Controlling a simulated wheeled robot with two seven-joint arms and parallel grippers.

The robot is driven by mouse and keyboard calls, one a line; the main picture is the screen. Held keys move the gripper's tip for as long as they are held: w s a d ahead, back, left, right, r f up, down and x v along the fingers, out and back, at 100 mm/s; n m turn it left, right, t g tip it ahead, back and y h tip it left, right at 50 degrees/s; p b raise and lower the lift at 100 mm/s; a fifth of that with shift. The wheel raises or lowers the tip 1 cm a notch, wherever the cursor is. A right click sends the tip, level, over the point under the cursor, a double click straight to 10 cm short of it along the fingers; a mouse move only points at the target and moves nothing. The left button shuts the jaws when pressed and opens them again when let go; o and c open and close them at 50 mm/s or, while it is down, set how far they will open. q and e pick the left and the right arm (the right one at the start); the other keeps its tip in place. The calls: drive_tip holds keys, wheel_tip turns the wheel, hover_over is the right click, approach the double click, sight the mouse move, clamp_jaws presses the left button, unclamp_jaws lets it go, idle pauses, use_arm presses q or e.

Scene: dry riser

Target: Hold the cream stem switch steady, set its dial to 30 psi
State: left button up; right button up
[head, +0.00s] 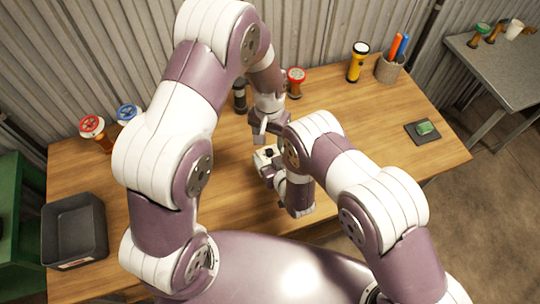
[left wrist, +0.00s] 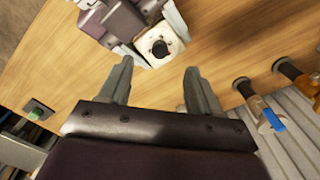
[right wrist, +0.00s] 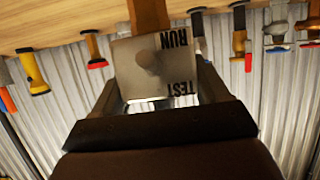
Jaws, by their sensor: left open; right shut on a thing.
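The cream stem switch (head: 265,154) is near the middle of the wooden table in the head view, with a black dial on its upper face. The left wrist view shows the switch (left wrist: 153,37) and its round black dial (left wrist: 160,48). My right gripper (right wrist: 160,88) is shut on the switch; the right wrist view shows a pale face marked RUN and TEST (right wrist: 165,65) and a brown stem (right wrist: 150,15). My left gripper (left wrist: 158,68) is open and empty, its fingertips pointing toward the dial and apart from it. The dial's pressure scale is not readable.
Red-topped (head: 92,126) and blue-topped (head: 128,112) fittings, a dark fitting (head: 239,95), another red-topped one (head: 295,76) and a yellow torch (head: 356,64) line the table's back. A grey tray (head: 75,230) is at left, a green item (head: 426,128) at right. The right-centre tabletop is clear.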

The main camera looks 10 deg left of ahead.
sight(269, 150)
use_arm(q)
drive_tip(key=shift+r, duration=0.15)
drive_tip(key=c, duration=0.4)
wheel_tip(269, 150, up, 5)
drive_tip(key=n, duration=0.4)
drive_tip(key=shift+n, duration=0.4)
drive_tip(key=shift+c, duration=0.4)
drive_tip(key=shift+n, duration=0.4)
wheel_tip(269, 150, down, 11)
drive_tip(key=shift+f, duration=0.2)
